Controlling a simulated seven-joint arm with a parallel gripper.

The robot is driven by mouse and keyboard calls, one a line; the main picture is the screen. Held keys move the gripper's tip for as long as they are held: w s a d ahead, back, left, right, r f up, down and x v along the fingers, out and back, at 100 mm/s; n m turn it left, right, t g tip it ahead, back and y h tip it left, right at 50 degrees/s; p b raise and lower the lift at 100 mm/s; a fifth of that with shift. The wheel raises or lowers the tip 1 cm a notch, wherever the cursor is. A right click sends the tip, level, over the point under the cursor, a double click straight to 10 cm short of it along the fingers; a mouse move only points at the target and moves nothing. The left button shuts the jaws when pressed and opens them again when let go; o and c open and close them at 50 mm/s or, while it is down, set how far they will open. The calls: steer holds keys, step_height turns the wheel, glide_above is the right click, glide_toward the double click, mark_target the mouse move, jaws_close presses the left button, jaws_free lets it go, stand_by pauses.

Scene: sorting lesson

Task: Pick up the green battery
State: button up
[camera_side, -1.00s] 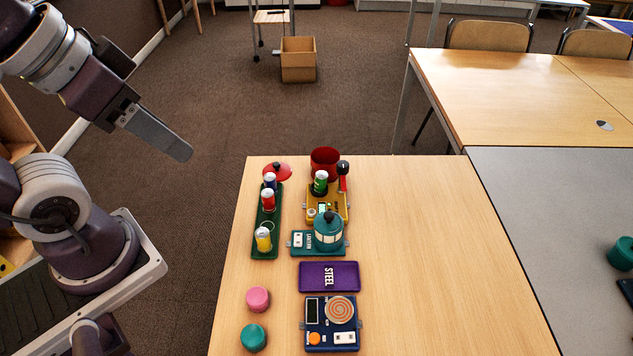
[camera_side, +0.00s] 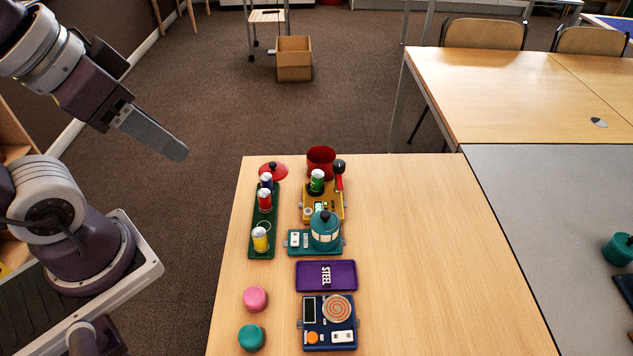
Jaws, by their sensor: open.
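The green battery (camera_side: 317,181) stands upright on the yellow device (camera_side: 336,209) near the far end of the wooden table, close to a red pot. My gripper (camera_side: 176,151) is at the upper left, above the floor and left of the table, well apart from the battery. It is open, though its fingers overlap from this side and no gap shows. Nothing is seen held in it.
A green tray (camera_side: 257,247) left of the yellow device holds blue, red (camera_side: 265,200) and yellow (camera_side: 260,239) batteries. A red pot (camera_side: 321,160), teal lantern (camera_side: 325,231), purple STEEL tray (camera_side: 326,276) and blue hotplate unit (camera_side: 312,342) stand nearby. The table's right side is clear.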

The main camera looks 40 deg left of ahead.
steer(key=shift+w, duration=0.1)
steer(key=n+g, duration=0.6)
steer(key=n, duration=1.2)
glide_above(318, 173)
step_height(318, 173, down, 24)
steer(key=shift+n, duration=0.6)
step_height(318, 173, down, 11)
steer(key=shift+r, duration=0.1)
jaws_close()
